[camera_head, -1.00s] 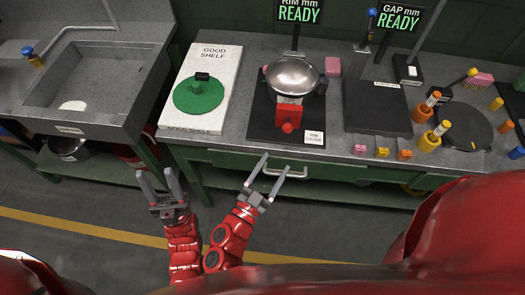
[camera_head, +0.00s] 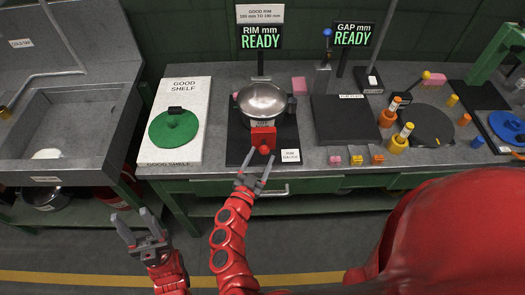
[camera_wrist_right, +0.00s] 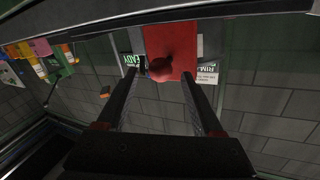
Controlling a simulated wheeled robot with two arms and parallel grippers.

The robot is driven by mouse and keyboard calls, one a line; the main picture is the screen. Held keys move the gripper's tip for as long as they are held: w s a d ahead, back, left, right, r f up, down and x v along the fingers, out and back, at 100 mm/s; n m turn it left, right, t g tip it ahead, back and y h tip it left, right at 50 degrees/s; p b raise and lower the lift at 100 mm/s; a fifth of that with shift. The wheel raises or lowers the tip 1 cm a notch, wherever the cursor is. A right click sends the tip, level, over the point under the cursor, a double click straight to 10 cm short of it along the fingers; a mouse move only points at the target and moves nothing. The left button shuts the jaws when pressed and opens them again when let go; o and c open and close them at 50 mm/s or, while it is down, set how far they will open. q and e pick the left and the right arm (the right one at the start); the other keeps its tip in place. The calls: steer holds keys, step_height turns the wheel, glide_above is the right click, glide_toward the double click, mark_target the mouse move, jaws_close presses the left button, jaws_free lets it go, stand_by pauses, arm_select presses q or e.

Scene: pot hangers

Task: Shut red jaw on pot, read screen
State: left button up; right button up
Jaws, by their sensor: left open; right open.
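A silver pot (camera_head: 263,101) sits on the dark rim gauge (camera_head: 289,140), in front of the rim screen (camera_head: 261,37), which reads "RIM mm READY". The red jaw (camera_head: 262,138), a block with a round red knob, stands at the pot's near side. My right gripper (camera_head: 255,172) is open just in front of the knob. In the right wrist view the red jaw (camera_wrist_right: 172,52) and its knob show ahead, between the open fingers and apart from them. My left gripper (camera_head: 137,228) is open and empty over the floor at lower left.
A sign above the screen (camera_head: 260,14) gives a good rim range. A gap screen (camera_head: 354,34) also reads READY. A green lid-like disc (camera_head: 174,129) lies on the white good shelf (camera_head: 188,96). Orange and yellow pegs (camera_head: 399,138) stand to the right. A drawer handle (camera_head: 270,190) is below the bench edge.

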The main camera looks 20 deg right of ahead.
steer(key=shift+x, duration=1.05)
